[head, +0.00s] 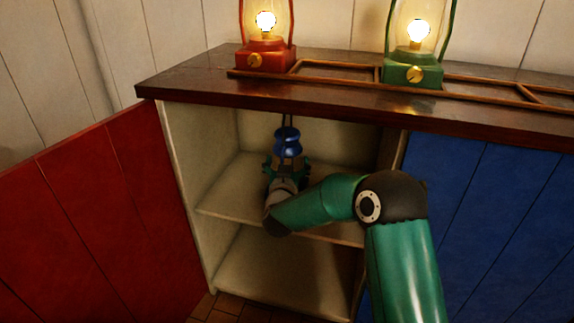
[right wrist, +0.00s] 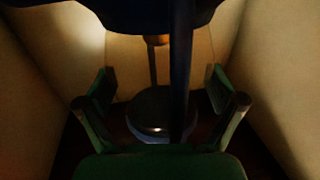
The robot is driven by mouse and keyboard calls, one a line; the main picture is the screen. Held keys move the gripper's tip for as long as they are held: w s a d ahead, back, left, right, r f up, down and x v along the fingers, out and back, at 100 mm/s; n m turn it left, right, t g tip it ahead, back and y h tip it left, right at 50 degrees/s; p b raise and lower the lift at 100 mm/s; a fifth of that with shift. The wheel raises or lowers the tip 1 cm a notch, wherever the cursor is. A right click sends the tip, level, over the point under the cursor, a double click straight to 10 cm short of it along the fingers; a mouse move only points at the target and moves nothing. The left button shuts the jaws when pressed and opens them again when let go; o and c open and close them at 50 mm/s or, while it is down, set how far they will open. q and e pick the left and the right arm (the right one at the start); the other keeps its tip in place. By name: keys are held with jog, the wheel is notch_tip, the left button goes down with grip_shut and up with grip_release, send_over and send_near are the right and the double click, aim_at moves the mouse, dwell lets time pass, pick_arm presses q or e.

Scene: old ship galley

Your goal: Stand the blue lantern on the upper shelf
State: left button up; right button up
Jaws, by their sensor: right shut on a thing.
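The blue lantern (head: 288,141) is inside the open cabinet, in the space over the upper shelf (head: 228,194). My right gripper (head: 287,163) is shut on it from the front and hides much of its lower part. In the right wrist view the dark lantern (right wrist: 130,12) stands between the two fingers, with an upright bar in the middle and a round base below. It looks roughly upright. I cannot tell whether its base touches the shelf. My left gripper is not in view.
A red door (head: 95,215) stands open at the left, and a blue door (head: 480,230) covers the right side. A red lantern (head: 265,57) and a green lantern (head: 413,73) stand lit on the wooden top (head: 190,82). The lower compartment (head: 265,270) looks empty.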

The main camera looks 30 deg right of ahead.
jog(key=shift+r, duration=0.15)
jog(key=o, duration=1.5)
jog(key=shift+c, duration=0.2)
jog(key=shift+a, duration=0.1)
jog(key=shift+s+a+p, duration=0.3)
jog(key=shift+s+a, duration=0.05)
jog(key=shift+s, duration=0.1)
jog(key=p+v, duration=0.3)
jog(key=v, duration=0.8)
